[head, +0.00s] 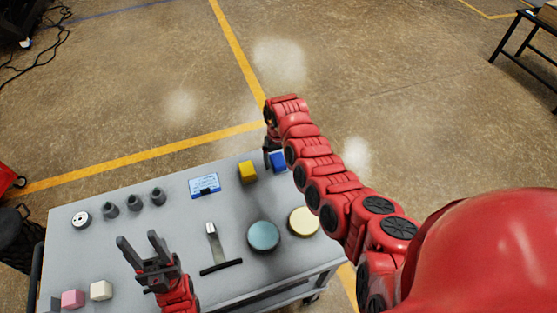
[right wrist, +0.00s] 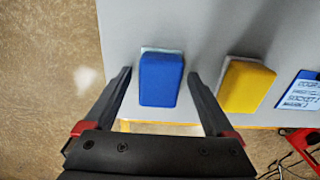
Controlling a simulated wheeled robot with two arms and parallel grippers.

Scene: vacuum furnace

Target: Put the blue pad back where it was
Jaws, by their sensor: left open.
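The blue pad (head: 278,161) lies at the far right edge of the grey table, beside the yellow pad (head: 248,172). In the right wrist view the blue pad (right wrist: 161,80) shows a pale layer at its back edge. My right gripper (right wrist: 159,73) is open, with one finger on each side of the blue pad and a visible gap on both sides. In the head view my right gripper (head: 268,150) is partly hidden by its own arm. My left gripper (head: 138,238) is open and empty over the table's front left part.
The table (head: 180,222) also holds a blue-and-white card (head: 204,185), several grey parts, a teal disc (head: 263,236), a cream disc (head: 303,221), a scraper-like tool (head: 215,240), a black bar and small blocks at front left. Open floor lies beyond the table.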

